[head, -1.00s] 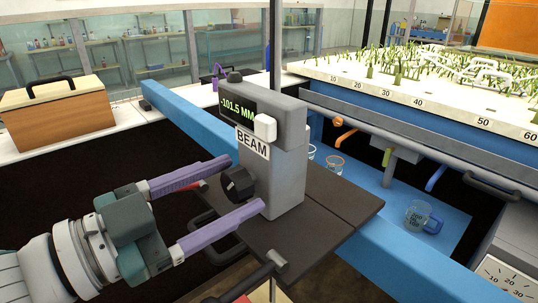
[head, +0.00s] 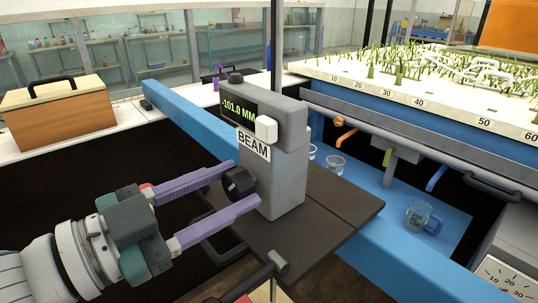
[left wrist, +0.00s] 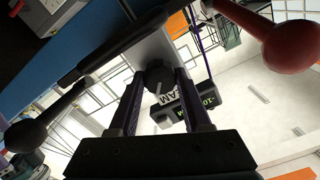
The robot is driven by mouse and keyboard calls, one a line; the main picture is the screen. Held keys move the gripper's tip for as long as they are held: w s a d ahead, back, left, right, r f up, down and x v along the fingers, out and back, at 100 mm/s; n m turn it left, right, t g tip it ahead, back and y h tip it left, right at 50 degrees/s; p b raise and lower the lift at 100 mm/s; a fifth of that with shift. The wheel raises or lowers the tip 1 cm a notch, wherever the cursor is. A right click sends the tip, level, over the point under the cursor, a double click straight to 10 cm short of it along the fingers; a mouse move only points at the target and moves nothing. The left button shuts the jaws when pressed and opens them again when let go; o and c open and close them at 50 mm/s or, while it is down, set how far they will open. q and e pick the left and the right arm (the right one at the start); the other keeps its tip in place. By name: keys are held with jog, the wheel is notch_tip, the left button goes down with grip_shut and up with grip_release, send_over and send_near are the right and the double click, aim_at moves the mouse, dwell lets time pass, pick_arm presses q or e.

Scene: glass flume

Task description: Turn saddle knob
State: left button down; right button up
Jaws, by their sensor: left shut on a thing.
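The saddle knob (head: 238,183) is a black ribbed knob on the side of the grey saddle housing (head: 284,180). The housing has a "BEAM" label and a display (head: 239,108) reading -101.0 MM. My left gripper (head: 247,184) comes in from the left, its two purple fingers on either side of the knob, shut on it. In the left wrist view the knob (left wrist: 158,78) sits between the fingertips, in front of the housing. The right gripper is not in view.
The saddle sits on a dark plate (head: 335,205) across a blue beam (head: 410,258). A dark handle (head: 262,275) stands near the lower finger. Glass beakers (head: 418,213) are at right, a wooden box (head: 58,108) at left. The wrist view shows a red ball handle (left wrist: 292,45).

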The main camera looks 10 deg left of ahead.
pick_arm(q)
jog(key=shift+c, duration=1.8)
grip_release()
jog(key=v, duration=1)
jog(key=shift+b, duration=0.3)
